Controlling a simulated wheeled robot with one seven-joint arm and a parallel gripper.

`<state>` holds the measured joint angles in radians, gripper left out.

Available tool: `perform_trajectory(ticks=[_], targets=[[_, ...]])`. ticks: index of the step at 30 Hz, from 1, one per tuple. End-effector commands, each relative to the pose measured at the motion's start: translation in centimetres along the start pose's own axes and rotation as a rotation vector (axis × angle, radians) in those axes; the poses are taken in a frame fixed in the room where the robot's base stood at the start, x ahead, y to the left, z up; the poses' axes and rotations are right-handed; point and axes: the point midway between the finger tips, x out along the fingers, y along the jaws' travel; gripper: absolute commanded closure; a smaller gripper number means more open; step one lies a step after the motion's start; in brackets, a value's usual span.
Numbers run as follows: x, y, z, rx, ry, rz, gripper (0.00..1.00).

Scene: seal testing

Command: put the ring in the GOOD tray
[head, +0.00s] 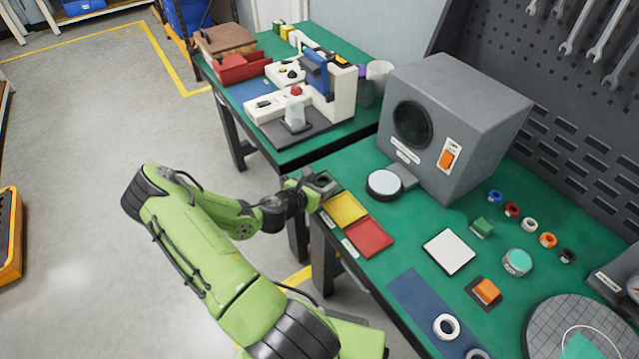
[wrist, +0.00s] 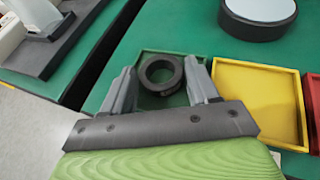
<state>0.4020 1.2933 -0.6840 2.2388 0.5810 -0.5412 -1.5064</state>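A green tray (wrist: 147,54) lies below the ring, mostly hidden by the ring and fingers. The ring appears over this tray; its height above the floor is hard to tell. The tray's label is not readable.
A yellow tray (head: 346,209) and a red tray (head: 369,238) lie beside the green one. A round pale-topped disc (head: 384,184) and a grey box (head: 450,125) stand behind. Several small rings and blocks lie further right. Another bench (head: 335,130) stands to the left.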

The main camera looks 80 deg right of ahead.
Motion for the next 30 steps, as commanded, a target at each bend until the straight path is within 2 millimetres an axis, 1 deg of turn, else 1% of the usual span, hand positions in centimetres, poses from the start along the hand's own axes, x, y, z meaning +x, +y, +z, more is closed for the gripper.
perform_trajectory(ticks=[7,9,11,18,21,25,30], targets=[[-0.1,0.0,0.2,0.000,0.000,0.000,0.41],[-0.5,0.0,0.4,-0.002,0.001,0.001,0.41],[-1.5,0.1,0.3,-0.003,0.002,0.002,0.41],[-8.1,0.1,0.4,-0.005,0.002,0.004,0.41],[-10.2,0.1,0.4,-0.003,0.003,0.004,0.41],[-11.8,0.1,0.4,-0.002,0.001,0.002,0.41],[-12.2,0.0,0.3,-0.001,0.001,-0.001,0.41]])
